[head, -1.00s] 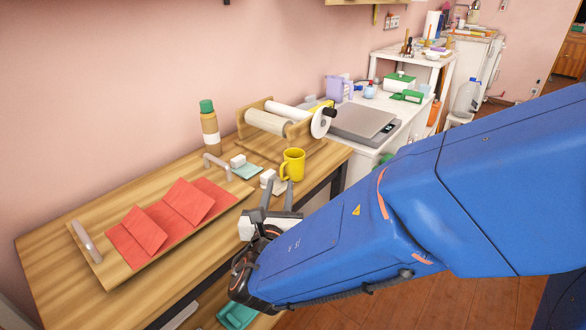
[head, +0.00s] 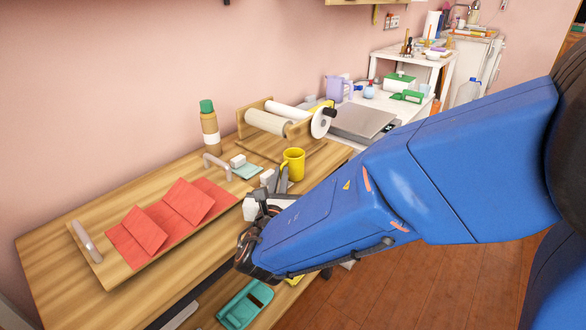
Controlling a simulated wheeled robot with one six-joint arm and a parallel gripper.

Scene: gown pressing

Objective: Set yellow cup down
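The yellow cup (head: 295,163) stands upright on the wooden table, near its right end and in front of the roller stand. Its handle side faces left, toward my gripper (head: 281,176). My gripper reaches up from the front edge of the table, with its fingers beside the cup's handle. The fingers overlap in this view, so I cannot tell their gap or whether they grip the handle.
A wooden tray (head: 95,268) with folded red cloth (head: 157,232) lies at left. Bare tabletop (head: 60,290) shows at front left. A teal tray (head: 246,304) sits lower down.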

